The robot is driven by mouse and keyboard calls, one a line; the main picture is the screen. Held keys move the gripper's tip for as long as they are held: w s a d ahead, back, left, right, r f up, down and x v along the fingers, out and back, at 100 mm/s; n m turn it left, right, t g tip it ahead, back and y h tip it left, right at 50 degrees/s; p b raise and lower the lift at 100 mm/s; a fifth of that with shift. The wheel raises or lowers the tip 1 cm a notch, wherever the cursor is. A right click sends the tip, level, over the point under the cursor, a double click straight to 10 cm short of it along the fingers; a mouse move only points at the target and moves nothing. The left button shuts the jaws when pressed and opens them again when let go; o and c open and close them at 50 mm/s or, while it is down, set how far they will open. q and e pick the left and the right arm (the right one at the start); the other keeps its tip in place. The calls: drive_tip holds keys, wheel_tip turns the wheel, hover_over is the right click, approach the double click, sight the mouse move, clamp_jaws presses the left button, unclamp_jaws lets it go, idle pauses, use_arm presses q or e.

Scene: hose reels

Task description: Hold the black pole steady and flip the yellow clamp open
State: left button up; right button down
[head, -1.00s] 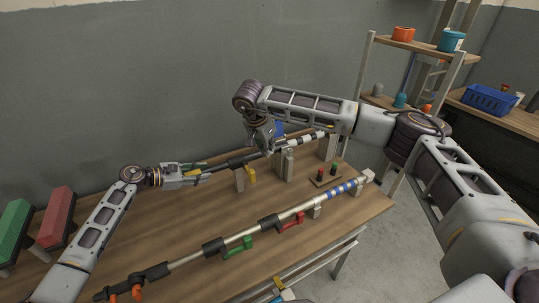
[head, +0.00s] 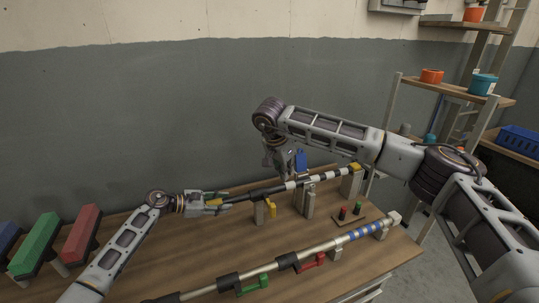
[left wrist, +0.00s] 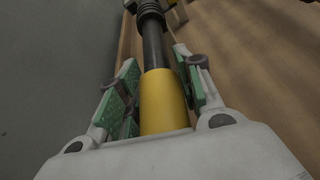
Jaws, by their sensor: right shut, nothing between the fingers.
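The black pole (head: 268,191) lies across posts at the back of the table, with black and white bands towards its right part. The yellow clamp (head: 271,209) hangs at its front side, beside a post. My left gripper (head: 221,199) is at the pole's left end. In the left wrist view the yellow end (left wrist: 163,103) lies between its green-padded fingers (left wrist: 158,72), with gaps beside the pole, so it looks open. My right gripper (head: 278,165) is shut and empty, just above and behind the pole near the yellow clamp. Its fingertips are small and partly hidden.
A second pole (head: 330,244) with green (head: 252,284) and red (head: 314,261) clamps runs along the front. A blue clamp (head: 301,161) stands up behind the black pole. Shelves stand at right.

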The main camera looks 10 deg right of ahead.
use_arm(q)
drive_tip(key=o, duration=0.4)
drive_tip(key=shift+c, duration=0.2)
drive_tip(key=shift+a, duration=0.15)
drive_tip(key=v, duration=1.1)
drive_tip(key=shift+a, duration=0.35)
drive_tip(key=shift+r, duration=0.1)
drive_tip(key=shift+s, duration=0.15)
